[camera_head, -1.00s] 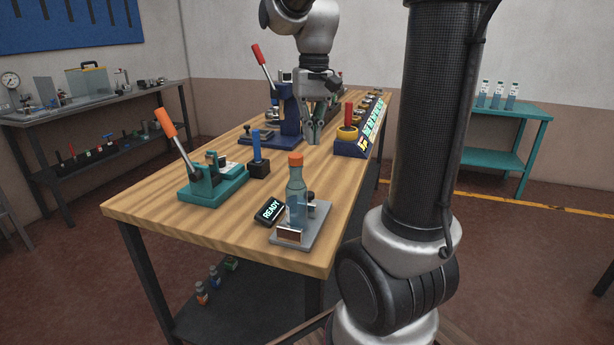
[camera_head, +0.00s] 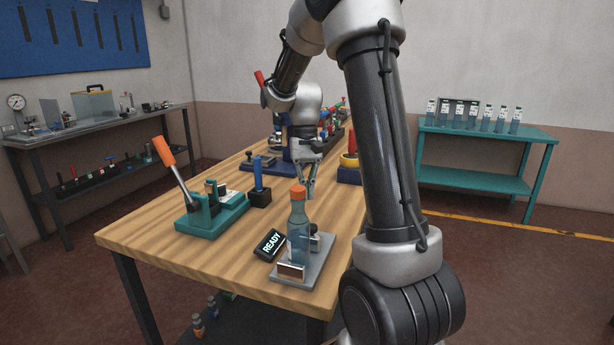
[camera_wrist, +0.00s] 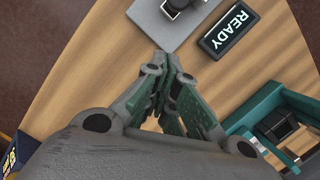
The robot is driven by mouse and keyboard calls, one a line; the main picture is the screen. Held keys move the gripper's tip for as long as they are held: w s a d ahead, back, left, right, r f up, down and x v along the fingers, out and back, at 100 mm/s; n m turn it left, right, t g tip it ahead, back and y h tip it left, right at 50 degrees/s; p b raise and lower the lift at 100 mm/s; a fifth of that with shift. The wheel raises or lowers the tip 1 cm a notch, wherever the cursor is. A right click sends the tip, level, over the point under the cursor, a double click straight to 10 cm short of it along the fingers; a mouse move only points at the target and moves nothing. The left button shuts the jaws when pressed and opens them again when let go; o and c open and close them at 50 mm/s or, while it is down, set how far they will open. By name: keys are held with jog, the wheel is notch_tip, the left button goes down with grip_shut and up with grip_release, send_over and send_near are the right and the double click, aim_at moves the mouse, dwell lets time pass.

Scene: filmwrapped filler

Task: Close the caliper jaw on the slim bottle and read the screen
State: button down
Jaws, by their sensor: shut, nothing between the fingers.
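The slim bottle (camera_head: 298,226), blue with an orange cap, stands upright on the grey caliper base (camera_head: 318,266) at the table's near end. A light block (camera_head: 290,271) sits at the base's front, and a dark knob (camera_head: 313,229) shows behind the bottle. The black screen (camera_head: 270,245) beside it reads READY; it also shows in the wrist view (camera_wrist: 229,29). My gripper (camera_head: 311,193) is shut and empty, pointing down over the table beyond the caliper. In the wrist view my gripper (camera_wrist: 173,125) is apart from the caliper base (camera_wrist: 160,22). The bottle is not visible there.
A teal lever fixture (camera_head: 213,214) with an orange handle and a blue-handled tool (camera_head: 258,185) stand left of my gripper. A navy lever press is behind it. A teal side table (camera_head: 475,135) holds several bottles. The wooden table (camera_head: 180,245) is bare at front left.

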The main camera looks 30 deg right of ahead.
jog(key=x, duration=0.3)
jog(key=shift+s+f, duration=0.1)
jog(key=shift+f, duration=0.25)
jog(key=s, duration=0.1)
jog(key=s+a, duration=0.1)
jog(key=s, duration=0.1)
jog(key=shift+a+f, duration=0.1)
jog(key=shift+a, duration=0.1)
jog(key=shift+s+a, duration=0.15)
jog(key=shift+s, duration=0.05)
jog(key=shift+a, duration=0.1)
jog(key=shift+s+a, duration=1.45)
jog(key=shift+a, duration=0.3)
